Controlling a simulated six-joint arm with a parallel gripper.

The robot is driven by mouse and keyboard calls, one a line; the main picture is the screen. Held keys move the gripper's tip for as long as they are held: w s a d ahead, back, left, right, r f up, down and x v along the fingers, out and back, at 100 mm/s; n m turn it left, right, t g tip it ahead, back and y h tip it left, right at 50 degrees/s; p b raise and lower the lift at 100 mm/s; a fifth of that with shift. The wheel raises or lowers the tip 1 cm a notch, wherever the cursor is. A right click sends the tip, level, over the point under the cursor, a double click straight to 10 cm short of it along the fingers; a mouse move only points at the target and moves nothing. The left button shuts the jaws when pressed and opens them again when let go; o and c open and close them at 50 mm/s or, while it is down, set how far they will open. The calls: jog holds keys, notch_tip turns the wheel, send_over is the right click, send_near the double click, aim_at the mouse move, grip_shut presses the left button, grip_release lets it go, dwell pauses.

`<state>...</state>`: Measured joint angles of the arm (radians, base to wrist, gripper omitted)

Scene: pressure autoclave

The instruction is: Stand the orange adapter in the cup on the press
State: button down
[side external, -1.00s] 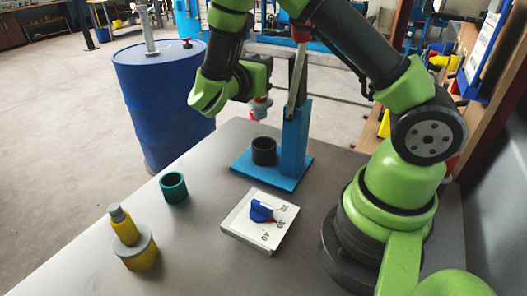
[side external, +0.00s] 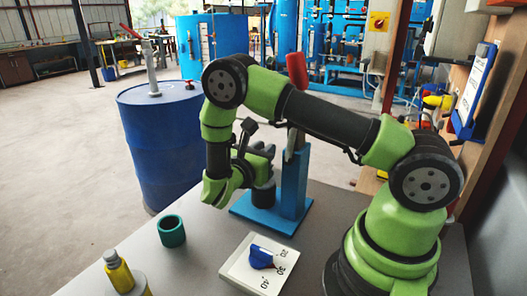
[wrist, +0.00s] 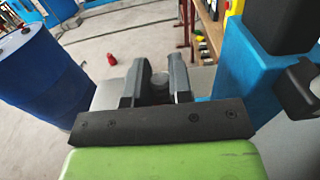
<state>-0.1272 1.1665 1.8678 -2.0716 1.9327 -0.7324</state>
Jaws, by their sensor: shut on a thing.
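The blue press (side external: 294,175) stands on the table, with a dark cup (side external: 263,197) on its base. My gripper (side external: 264,160) is just above the cup in the side view, beside the press column. The jaws (wrist: 158,85) are shut on a piece whose round grey end (wrist: 160,78) shows between them in the wrist view. I take this piece to be the orange adapter; no orange shows on it now. Its lower end is hidden, so I cannot tell whether it is inside the cup. The press column (wrist: 250,80) is at the right of the wrist view.
A teal ring (side external: 171,231) stands at the table's left, with a yellow bottle (side external: 118,273) nearer the front. A white block with a blue piece (side external: 261,257) lies in front of the press. A blue drum (side external: 160,140) stands beyond the table. A red lever (side external: 297,70) rises above the press.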

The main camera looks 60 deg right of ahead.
jog(key=shift+f, duration=0.2)
jog(key=shift+f, duration=0.25)
jog(key=c, duration=1)
grip_release()
jog(key=shift+c, duration=0.2)
